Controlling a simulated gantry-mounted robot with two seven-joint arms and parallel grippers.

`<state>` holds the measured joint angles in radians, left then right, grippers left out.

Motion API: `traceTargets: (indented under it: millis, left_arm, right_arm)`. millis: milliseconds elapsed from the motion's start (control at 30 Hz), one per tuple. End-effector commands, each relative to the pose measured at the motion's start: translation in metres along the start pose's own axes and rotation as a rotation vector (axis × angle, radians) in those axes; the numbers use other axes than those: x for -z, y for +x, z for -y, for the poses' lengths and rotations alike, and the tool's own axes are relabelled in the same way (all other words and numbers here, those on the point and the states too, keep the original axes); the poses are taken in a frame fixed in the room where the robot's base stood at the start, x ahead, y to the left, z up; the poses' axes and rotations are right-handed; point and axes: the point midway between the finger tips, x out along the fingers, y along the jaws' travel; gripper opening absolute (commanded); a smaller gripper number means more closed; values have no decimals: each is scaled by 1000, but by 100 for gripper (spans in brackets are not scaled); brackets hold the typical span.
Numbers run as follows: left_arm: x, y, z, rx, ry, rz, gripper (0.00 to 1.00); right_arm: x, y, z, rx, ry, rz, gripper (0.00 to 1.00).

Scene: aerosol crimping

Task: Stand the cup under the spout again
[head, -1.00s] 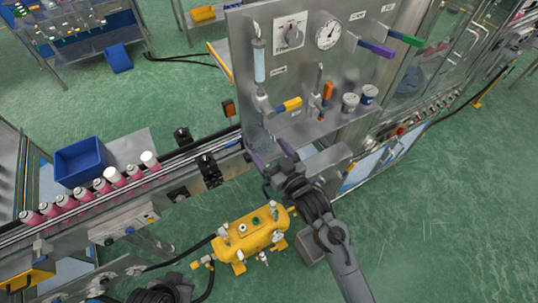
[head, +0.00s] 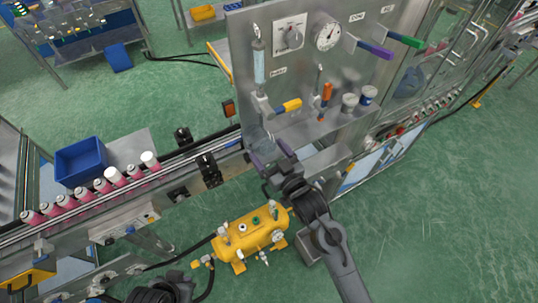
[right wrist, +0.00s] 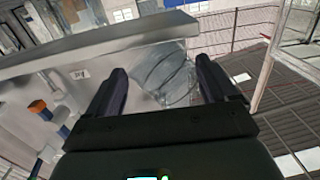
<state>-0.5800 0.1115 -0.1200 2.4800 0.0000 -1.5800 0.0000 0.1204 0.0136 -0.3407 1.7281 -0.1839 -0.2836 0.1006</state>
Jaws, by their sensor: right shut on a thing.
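My right gripper (head: 268,150) is in front of the steel panel (head: 350,70), low on its left side. In the right wrist view its two dark fingers (right wrist: 165,85) are shut on a clear cup (right wrist: 168,72). The cup looks tilted in that view. In the head view the cup is see-through and hard to make out. The spout (head: 264,106) with a yellow handle (head: 291,104) sits under a clear sight tube (head: 259,65), above the gripper. The exact gap between cup and spout cannot be told. My left gripper is not visible.
An orange-handled valve (head: 326,93) and two small cups (head: 358,100) are to the right on the panel. Purple (head: 375,50) and green (head: 405,40) handles stick out. A conveyor with pink cans (head: 85,195) is left. A yellow tank (head: 250,235) stands below.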

Motion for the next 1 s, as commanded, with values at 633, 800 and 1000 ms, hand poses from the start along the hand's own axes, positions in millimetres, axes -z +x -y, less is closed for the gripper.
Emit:
traceTargets:
  millis: [633,800,1000]
  left_arm:
    - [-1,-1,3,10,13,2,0]
    - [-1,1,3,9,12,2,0]
    - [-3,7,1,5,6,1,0]
  right_arm:
    - [22,1,-16,-34,5,-47,100]
    - [20,-4,-15,-33,5,-45,100]
    - [15,-29,-12,-28,3,-40,100]
